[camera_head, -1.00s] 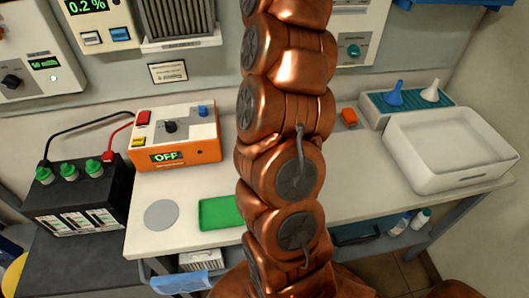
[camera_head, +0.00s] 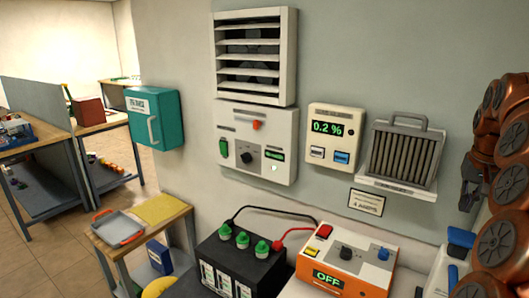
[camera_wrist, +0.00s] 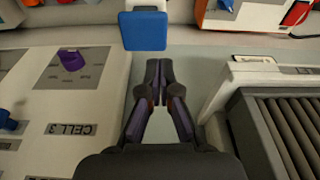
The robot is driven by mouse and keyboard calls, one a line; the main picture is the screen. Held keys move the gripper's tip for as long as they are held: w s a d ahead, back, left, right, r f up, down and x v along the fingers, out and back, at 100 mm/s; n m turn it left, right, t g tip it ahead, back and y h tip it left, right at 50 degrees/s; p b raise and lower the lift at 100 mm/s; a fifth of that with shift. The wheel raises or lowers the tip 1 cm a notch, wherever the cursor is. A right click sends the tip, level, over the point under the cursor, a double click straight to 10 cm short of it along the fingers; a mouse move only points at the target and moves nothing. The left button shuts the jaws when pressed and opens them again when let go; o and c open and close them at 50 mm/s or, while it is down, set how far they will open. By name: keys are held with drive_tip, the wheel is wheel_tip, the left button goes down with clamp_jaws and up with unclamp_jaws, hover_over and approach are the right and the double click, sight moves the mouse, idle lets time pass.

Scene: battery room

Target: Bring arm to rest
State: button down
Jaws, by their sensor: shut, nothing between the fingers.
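My copper-coloured arm (camera_head: 503,170) stands along the right edge of the head view, partly cut off by the frame. In the wrist view my gripper (camera_wrist: 158,88) has its two dark fingers together at the tips, with nothing between them. It points over a pale surface between a white panel (camera_wrist: 60,100) marked "CELL 3", seen upside down, and a grey ribbed block (camera_wrist: 275,130). A blue-faced part (camera_wrist: 145,30) shows just beyond the fingertips. I cannot tell the gap to it.
On the bench, an orange-and-white charger (camera_head: 345,262) reading OFF stands beside a black battery (camera_head: 235,265), joined by black and red cables. A gas meter (camera_head: 333,138), a ribbed filter (camera_head: 403,155), a control box (camera_head: 255,140) and a teal cabinet (camera_head: 155,118) are on the wall.

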drive_tip(key=s+a+f+n, duration=0.1)
drive_tip(key=s+a+n, duration=0.15)
drive_tip(key=a, duration=0.55)
drive_tip(key=s+a+f+n+g+y, duration=0.1)
drive_tip(key=s+a+f, duration=0.15)
drive_tip(key=a, duration=0.55)
drive_tip(key=s+a+f+n, duration=0.1)
drive_tip(key=s+a+n, duration=0.15)
drive_tip(key=a, duration=0.55)
drive_tip(key=s+a+f+g, duration=0.1)
drive_tip(key=s+a+f, duration=0.2)
drive_tip(key=s, duration=0.4)
drive_tip(key=s+a+f, duration=0.4)
drive_tip(key=s, duration=0.4)
drive_tip(key=s+a+f+g, duration=0.1)
drive_tip(key=s+a+f, duration=0.2)
drive_tip(key=s, duration=0.5)
drive_tip(key=shift+a+f+n+g, duration=0.3)
drive_tip(key=shift+f+n, duration=0.1)
drive_tip(key=shift+f, duration=0.15)
